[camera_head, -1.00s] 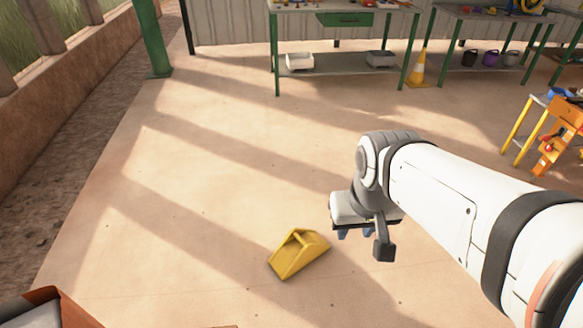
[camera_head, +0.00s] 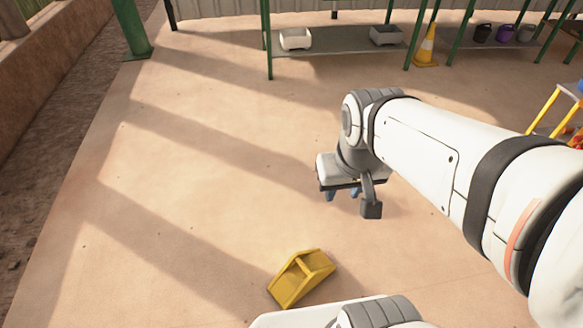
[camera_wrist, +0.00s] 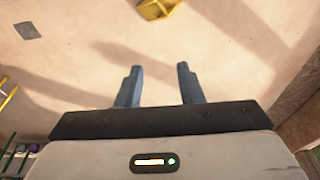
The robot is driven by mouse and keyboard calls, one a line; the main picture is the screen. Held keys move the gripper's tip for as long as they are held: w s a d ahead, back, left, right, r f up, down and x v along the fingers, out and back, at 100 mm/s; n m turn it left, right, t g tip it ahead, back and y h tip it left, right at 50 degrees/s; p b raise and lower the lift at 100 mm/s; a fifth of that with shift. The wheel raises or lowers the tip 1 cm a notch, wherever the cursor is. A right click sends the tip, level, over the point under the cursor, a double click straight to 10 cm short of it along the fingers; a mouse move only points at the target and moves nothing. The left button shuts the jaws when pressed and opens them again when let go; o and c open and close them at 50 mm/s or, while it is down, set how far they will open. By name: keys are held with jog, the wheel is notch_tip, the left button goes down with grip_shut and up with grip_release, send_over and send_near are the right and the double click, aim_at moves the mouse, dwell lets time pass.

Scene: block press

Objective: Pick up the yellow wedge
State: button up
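The yellow wedge (camera_head: 301,278) lies on the concrete floor in the lower middle of the head view, just beyond a white and grey part at the bottom edge. In the wrist view the wedge (camera_wrist: 157,8) shows at the top edge, partly cut off, beyond the fingertips. My gripper (camera_head: 343,194) hangs above the floor, up and to the right of the wedge in the head view. In the wrist view its two blue fingers (camera_wrist: 159,70) are spread apart with only floor between them. The gripper is empty and does not touch the wedge.
A traffic cone (camera_head: 427,46) and several buckets (camera_head: 482,33) are there too. A yellow-legged stand (camera_head: 556,108) is at the right. The floor around the wedge is clear.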

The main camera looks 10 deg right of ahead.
jog(key=shift+s+a, duration=0.1)
jog(key=n+t+h+b, duration=0.7)
jog(key=h+b, duration=0.4)
jog(key=b, duration=2.1)
send_over(295, 278)
jog(key=shift+n+g, duration=0.4)
jog(key=shift+g, duration=0.3)
notch_tip(295, 278, down, 84)
jog(key=shift+a+f, duration=0.15)
jog(key=shift+d+f, duration=0.2)
jog(key=shift+f, duration=0.05)
jog(key=b+x, duration=0.1)
jog(key=x, duration=0.1)
jog(key=b+x, duration=0.1)
jog(key=x, duration=0.1)
jog(key=b+x, duration=0.1)
jog(key=x, duration=0.2)
jog(key=shift+d+r, duration=0.2)
jog(key=shift+r, duration=0.15)
